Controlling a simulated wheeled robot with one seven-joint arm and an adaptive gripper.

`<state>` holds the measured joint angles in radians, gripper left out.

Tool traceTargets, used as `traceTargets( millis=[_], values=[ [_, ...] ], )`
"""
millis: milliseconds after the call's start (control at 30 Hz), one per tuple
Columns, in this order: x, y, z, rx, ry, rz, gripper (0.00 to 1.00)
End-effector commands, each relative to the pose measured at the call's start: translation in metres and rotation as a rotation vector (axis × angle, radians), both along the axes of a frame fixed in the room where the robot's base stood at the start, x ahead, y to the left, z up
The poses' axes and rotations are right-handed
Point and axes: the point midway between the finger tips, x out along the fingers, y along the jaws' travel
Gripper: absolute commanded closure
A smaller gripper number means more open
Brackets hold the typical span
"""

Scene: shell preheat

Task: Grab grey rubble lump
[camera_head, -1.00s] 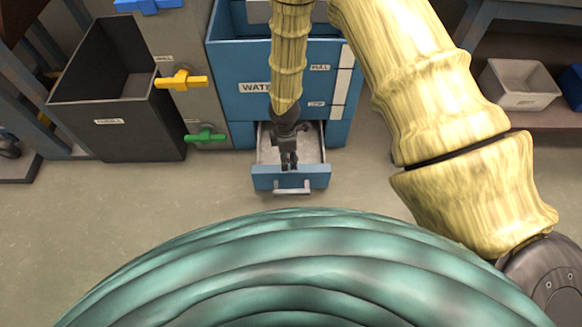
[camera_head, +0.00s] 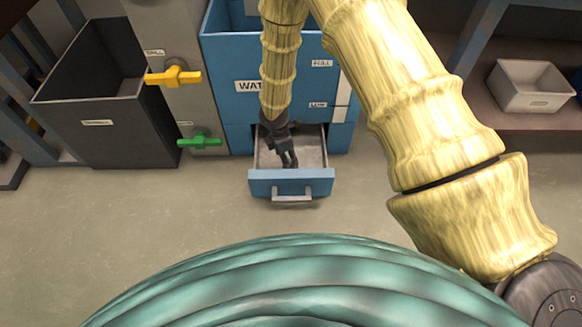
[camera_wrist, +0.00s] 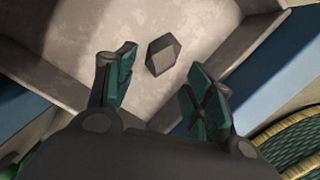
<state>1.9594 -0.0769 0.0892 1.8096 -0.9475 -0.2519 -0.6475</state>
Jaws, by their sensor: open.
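The grey rubble lump (camera_wrist: 162,55) is a small, dark grey, angular piece lying on the drawer floor in the wrist view. It shows between and just beyond my fingertips, and neither finger appears to touch it. My gripper (camera_wrist: 158,82) is open and empty, with green-padded fingers apart on either side of the lump. The lump cannot be made out in the head view.
The drawer walls stand close around my gripper. The blue water cabinet (camera_head: 222,60) is above and behind it. A yellow valve (camera_head: 173,76) and a green valve (camera_head: 199,141) are to the left, beside a dark bin (camera_head: 110,135). A pale tray (camera_head: 530,88) is on the right shelf.

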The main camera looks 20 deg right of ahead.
Motion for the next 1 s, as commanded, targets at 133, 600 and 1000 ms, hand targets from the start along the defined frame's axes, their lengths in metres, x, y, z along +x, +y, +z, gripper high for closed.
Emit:
traceTargets(
  millis=[133,600,1000],
  values=[
    [0.001,-0.002,-0.005,0.0,-0.001,-0.001,0.47],
    [-0.001,-0.015,-0.049,0.0,-0.001,-0.002,0.47],
    [-0.001,-0.016,-0.053,0.0,-0.001,-0.001,0.58]
  ],
)
